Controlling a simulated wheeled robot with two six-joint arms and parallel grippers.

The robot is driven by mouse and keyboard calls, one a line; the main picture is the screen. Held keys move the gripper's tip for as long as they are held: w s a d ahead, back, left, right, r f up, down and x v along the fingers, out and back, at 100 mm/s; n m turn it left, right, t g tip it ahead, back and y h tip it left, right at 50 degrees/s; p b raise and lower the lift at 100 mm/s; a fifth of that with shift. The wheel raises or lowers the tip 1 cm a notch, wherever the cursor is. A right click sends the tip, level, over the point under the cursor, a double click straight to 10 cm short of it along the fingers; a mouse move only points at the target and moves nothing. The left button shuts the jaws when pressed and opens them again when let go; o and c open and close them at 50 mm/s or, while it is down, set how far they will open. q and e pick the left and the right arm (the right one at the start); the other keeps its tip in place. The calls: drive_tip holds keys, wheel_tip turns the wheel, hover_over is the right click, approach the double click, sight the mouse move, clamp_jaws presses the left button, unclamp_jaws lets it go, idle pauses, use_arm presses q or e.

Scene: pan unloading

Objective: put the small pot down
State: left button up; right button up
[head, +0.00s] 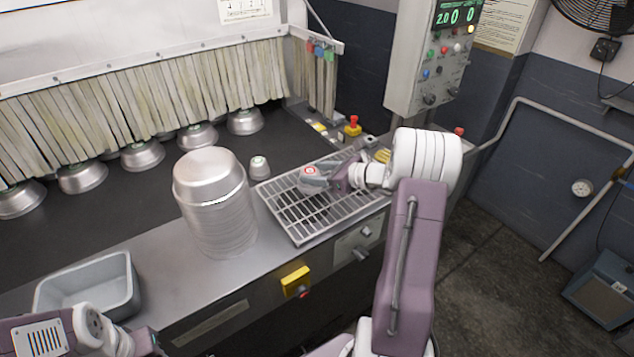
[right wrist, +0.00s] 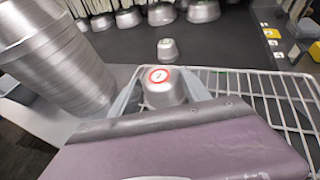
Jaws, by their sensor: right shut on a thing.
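My right gripper (right wrist: 162,92) is shut on a small silver pot (right wrist: 162,87) with a red-ringed label on its upper face.
A tall stack of metal pans (head: 218,215) stands left of the rack. A grey bin (head: 112,290) is at the lower left. Several upturned metal bowls (head: 143,156) line the strip curtain (head: 150,100). A control box (head: 432,60) stands behind the rack. The rack's front is clear.

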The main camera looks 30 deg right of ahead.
wheel_tip(320, 180, down, 3)
drive_tip(key=shift+f, duration=0.5)
drive_tip(key=o, duration=1.3)
drive_tip(key=shift+o, duration=0.2)
